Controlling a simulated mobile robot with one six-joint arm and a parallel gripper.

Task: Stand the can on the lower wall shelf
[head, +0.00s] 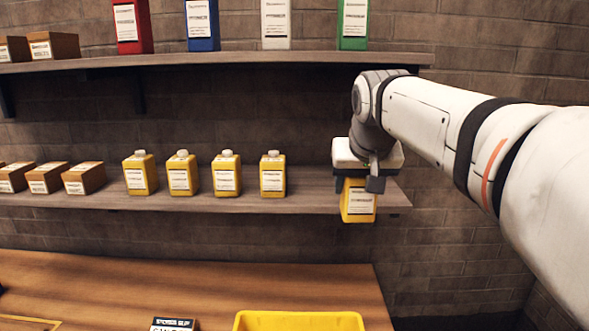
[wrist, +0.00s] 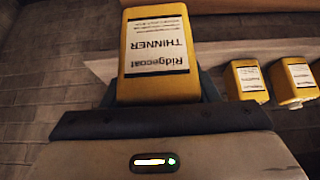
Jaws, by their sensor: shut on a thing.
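My gripper (head: 368,172) is shut on a yellow can (head: 358,203) with a white label. In the wrist view the can (wrist: 156,60) sits between the jaws, its label reading "Ridgecoat THINNER" upside down. The lower wall shelf (head: 230,203) runs across the head view. The held can is in front of the shelf's right end, and its bottom shows lower than the shelf's front edge. I cannot tell whether it touches the shelf. My gripper hides the can's top in the head view.
Several similar yellow cans (head: 228,176) stand in a row on the lower shelf, with small brown boxes (head: 85,178) to their left. The upper shelf (head: 200,58) holds coloured cans. Below is a wooden table (head: 180,285) with a yellow bin (head: 300,320). Shelf room shows right of the last can.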

